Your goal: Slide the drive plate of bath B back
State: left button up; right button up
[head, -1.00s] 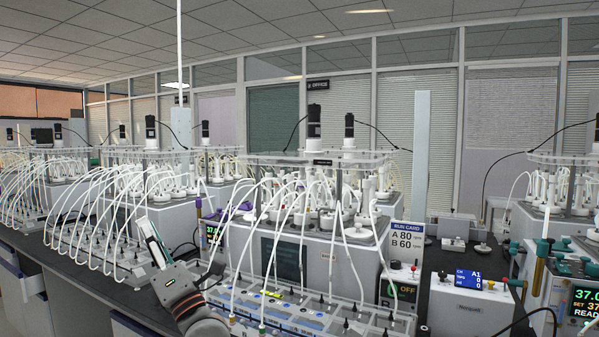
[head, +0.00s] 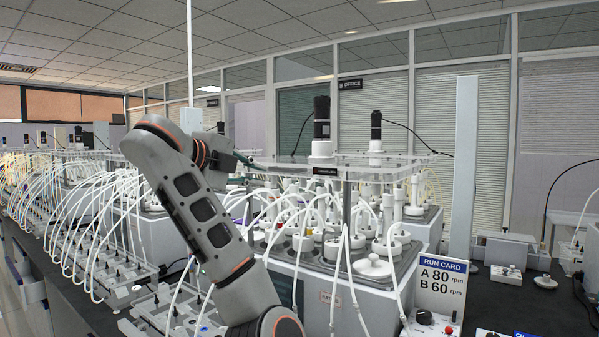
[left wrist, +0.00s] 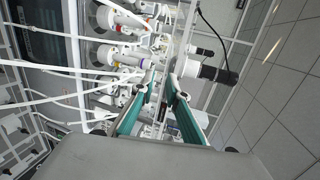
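The drive plate (head: 400,161) is a clear, flat plate held level above the near bath (head: 312,312), which carries a small label that seems to read BATH B. Two black motors with white bases stand on the plate. My left gripper (head: 246,159) is at the plate's left end, at about plate height, and is partly hidden by my raised arm. In the left wrist view, its two teal fingers (left wrist: 161,78) are apart, with the plate's edge near their tips. I cannot tell whether they touch it. My right gripper is out of view.
White bottles (head: 415,195) and many looping white tubes fill the bath below the plate. A run card (head: 441,285) stands at its right. A tall pale panel (head: 463,165) rises behind it. More tubed baths line the bench at left.

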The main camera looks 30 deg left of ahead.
aim_at(280, 170)
pick_arm(q)
jog(key=shift+w+d+r+m+t+h, duration=0.15)
jog(key=shift+w+d+r+h, duration=0.2)
jog(key=shift+w+d, duration=0.15)
jog(key=shift+w+d+r+m+t+h, duration=0.15)
jog(key=shift+w+d+r+h, duration=0.15)
jog(key=shift+d, duration=0.3)
jog(key=x, duration=0.4)
jog(key=shift+w+b, duration=0.2)
jog(key=shift+b, duration=0.2)
jog(key=shift+x, duration=0.85)
jog(key=shift+a, duration=0.1)
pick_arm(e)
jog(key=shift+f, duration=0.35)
pick_arm(q)
grip_shut()
